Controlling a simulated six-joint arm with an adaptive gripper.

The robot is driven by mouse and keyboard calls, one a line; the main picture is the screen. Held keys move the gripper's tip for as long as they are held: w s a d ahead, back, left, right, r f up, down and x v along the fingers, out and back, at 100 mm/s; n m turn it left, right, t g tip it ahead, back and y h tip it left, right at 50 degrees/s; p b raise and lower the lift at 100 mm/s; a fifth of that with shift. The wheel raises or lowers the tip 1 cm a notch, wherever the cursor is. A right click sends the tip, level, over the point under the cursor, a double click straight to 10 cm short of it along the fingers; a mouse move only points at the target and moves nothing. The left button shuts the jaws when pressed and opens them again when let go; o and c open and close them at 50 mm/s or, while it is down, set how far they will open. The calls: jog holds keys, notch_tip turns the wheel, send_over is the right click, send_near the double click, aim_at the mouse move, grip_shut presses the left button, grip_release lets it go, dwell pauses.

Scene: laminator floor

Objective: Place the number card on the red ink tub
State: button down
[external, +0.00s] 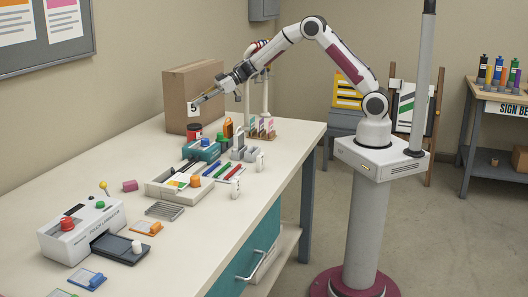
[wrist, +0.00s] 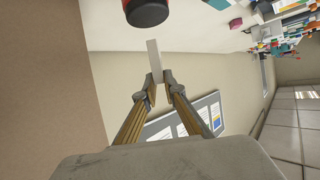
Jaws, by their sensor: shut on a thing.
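The number card (external: 193,109), white with a black 5, is held upright at the tip of my gripper (external: 198,100), above the far part of the table. In the wrist view my gripper (wrist: 160,77) is shut on the card (wrist: 154,58), which shows edge-on as a thin pale strip. The red ink tub (external: 194,133), with a dark upper part, stands on the table just below the card in the external view. The tub also shows in the wrist view (wrist: 146,12) at the top edge, partly cut off. The card and tub appear apart.
A large cardboard box (external: 180,88) stands right behind the card and tub. A teal device (external: 201,150), an orange bottle (external: 228,128) and a tray of pens (external: 180,184) crowd nearby. A white laminator (external: 75,228) stands at the near left. The table's left middle is clear.

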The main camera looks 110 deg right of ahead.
aim_at(198, 110)
jog(key=shift+f, duration=0.1)
jog(key=shift+f, duration=1.8)
jog(key=shift+f, duration=0.1)
jog(key=c, duration=2.1)
grip_release()
jog(key=shift+s+r, duration=0.3)
jog(key=shift+s, duration=0.05)
jog(key=v, duration=1.1)
jog(key=shift+s, duration=0.15)
